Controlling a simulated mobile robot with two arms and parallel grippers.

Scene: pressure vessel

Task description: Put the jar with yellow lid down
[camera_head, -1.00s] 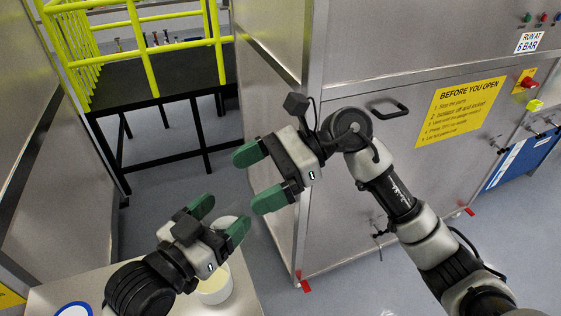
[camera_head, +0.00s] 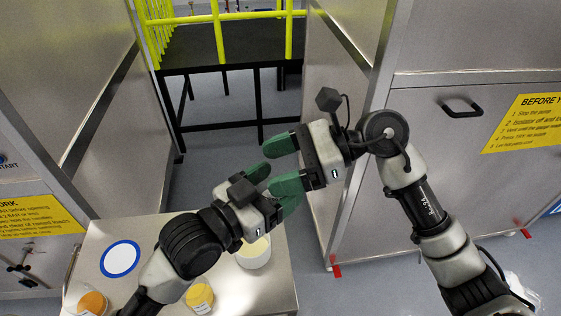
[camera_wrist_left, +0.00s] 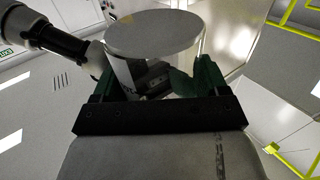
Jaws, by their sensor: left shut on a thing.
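My left gripper (camera_head: 274,188) is above the right part of the steel table (camera_head: 262,290), shut on a jar (camera_wrist_left: 153,36). In the left wrist view the jar shows a pale grey, round, flat end between the green fingers; I cannot make out a yellow lid on it. In the head view the gripper and wrist mostly hide it. My right gripper (camera_head: 281,165) is open, its green fingers apart and pointing left, very close to the left one. A jar with a yellow top (camera_head: 199,297) stands on the table's front part, partly behind my left arm.
A white container with pale yellow inside or on top (camera_head: 255,252) stands below my left gripper. An orange-topped jar (camera_head: 92,302) is at the lower left. A blue-ringed white disc (camera_head: 120,258) lies on the table with bare steel around it. Steel cabinets (camera_head: 345,215) stand right.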

